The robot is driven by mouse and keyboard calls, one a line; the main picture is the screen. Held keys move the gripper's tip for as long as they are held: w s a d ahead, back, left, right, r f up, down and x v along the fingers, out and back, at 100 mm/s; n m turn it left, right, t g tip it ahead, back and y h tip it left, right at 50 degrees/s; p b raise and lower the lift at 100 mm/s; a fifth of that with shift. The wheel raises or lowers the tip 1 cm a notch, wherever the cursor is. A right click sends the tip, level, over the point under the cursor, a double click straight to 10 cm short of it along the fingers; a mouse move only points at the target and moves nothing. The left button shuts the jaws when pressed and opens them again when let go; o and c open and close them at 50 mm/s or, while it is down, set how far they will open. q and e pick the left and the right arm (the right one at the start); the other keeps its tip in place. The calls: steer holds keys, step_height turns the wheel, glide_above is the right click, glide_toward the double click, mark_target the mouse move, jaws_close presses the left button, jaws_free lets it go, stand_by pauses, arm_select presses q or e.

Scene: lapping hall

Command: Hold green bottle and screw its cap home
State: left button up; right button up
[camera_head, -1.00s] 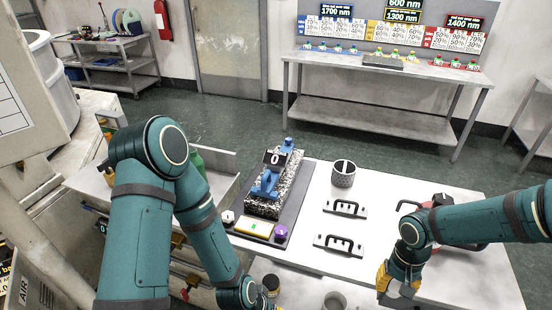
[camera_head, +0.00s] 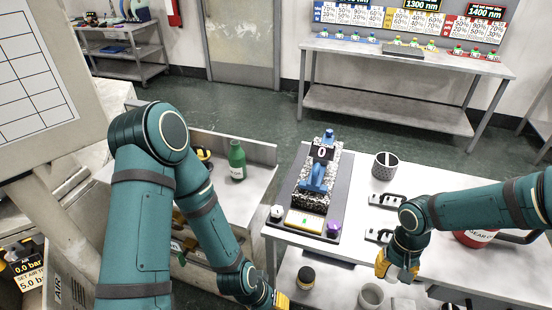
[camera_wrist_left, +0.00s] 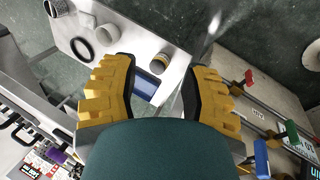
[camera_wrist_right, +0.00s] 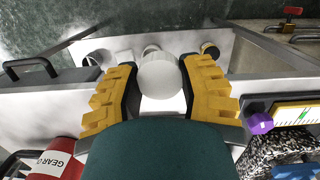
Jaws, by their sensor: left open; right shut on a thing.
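The green bottle (camera_head: 237,162) stands upright on the grey bench to the left, beyond my left arm. It has a narrow neck and a pale label; I cannot tell whether a cap is on it. My left gripper (camera_wrist_left: 163,72) is open and empty, well to the near side of the bottle, and shows in part at the bottom of the head view (camera_head: 270,300). My right gripper (camera_wrist_right: 157,65) is shut on a pale round piece (camera_wrist_right: 160,76), held over the white table's near side. I cannot tell for sure whether this piece is the cap.
The white table (camera_head: 460,275) carries a dark mat with a blue and speckled gauge stand (camera_head: 318,180), a patterned cup (camera_head: 384,166) and black handles. A dark jar (camera_head: 305,277) and a grey cup (camera_head: 371,296) stand on a lower surface in front.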

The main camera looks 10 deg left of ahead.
steer(key=shift+a, duration=0.5)
arm_select(q)
steer(key=shift+a, duration=0.45)
